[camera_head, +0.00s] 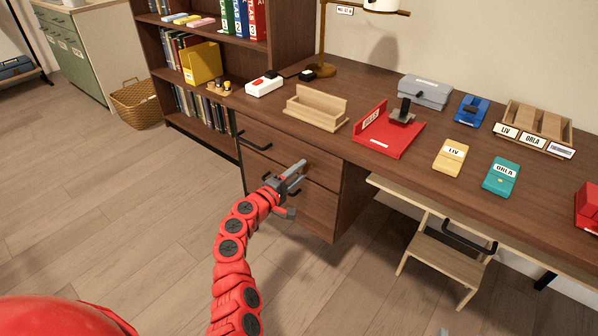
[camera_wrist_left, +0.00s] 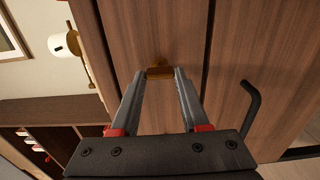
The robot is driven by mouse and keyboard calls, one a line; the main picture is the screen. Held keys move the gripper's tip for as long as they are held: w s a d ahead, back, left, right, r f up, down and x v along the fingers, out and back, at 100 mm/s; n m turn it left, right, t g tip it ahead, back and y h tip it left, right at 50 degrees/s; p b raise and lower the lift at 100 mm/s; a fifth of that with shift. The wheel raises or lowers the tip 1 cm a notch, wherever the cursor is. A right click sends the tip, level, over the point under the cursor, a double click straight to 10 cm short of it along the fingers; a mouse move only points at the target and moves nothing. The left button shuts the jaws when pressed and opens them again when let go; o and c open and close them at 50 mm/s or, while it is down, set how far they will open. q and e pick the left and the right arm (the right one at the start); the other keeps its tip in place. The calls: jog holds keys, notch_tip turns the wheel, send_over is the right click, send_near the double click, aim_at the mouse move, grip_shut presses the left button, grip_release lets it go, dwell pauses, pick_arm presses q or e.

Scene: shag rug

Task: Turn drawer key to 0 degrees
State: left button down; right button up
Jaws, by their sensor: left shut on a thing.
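The drawer key (camera_wrist_left: 159,72) is a small brass piece at the front of the wooden drawer (camera_wrist_left: 140,35), seen between the fingertips in the left wrist view. My left gripper (camera_wrist_left: 161,76) is shut on the key, with one grey finger on each side. In the head view the left gripper (camera_head: 298,169) reaches the drawer front (camera_head: 318,205) below the desk top, and the fingers mostly hide the key there. The key's exact angle is hard to read. My right gripper is not in view.
A black bar handle (camera_head: 254,140) sticks out of the upper drawer; one also shows in the wrist view (camera_wrist_left: 246,112). The desk top (camera_head: 370,90) holds a wooden tray (camera_head: 317,118), a red tray (camera_head: 378,147) and several small boxes. A stool (camera_head: 440,262) stands right of the drawers.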

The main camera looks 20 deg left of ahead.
pick_arm(q)
jog(key=shift+c, duration=2)
grip_release()
jog(key=p+v, duration=0.2)
jog(key=v, duration=1.5)
jog(key=shift+s, duration=0.2)
